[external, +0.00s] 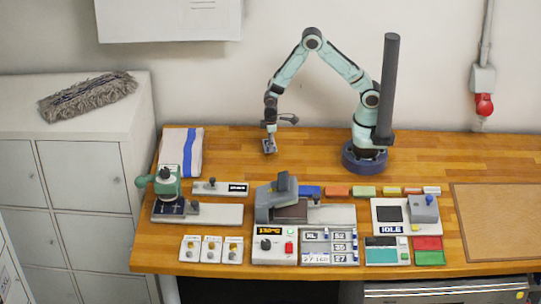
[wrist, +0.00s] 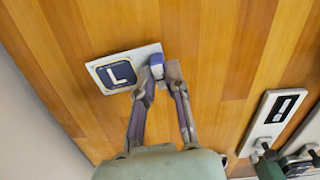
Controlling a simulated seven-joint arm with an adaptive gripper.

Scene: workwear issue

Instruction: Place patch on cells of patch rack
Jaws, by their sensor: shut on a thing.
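The patch (wrist: 119,71) is a navy square with a white L on a pale plate with a blue grip block (wrist: 157,66). My gripper (wrist: 160,77) is shut on that block, with the plate reaching out to the left of the fingers in the wrist view. In the external view my gripper (external: 270,135) points down over the back of the table, with the small patch (external: 269,146) at its tips. I cannot tell whether the patch touches the wood.
A press-like green device (external: 165,184) and folded cloth (external: 181,152) stand at the left. Several coloured blocks (external: 364,191) line the middle. Wood around my gripper is clear.

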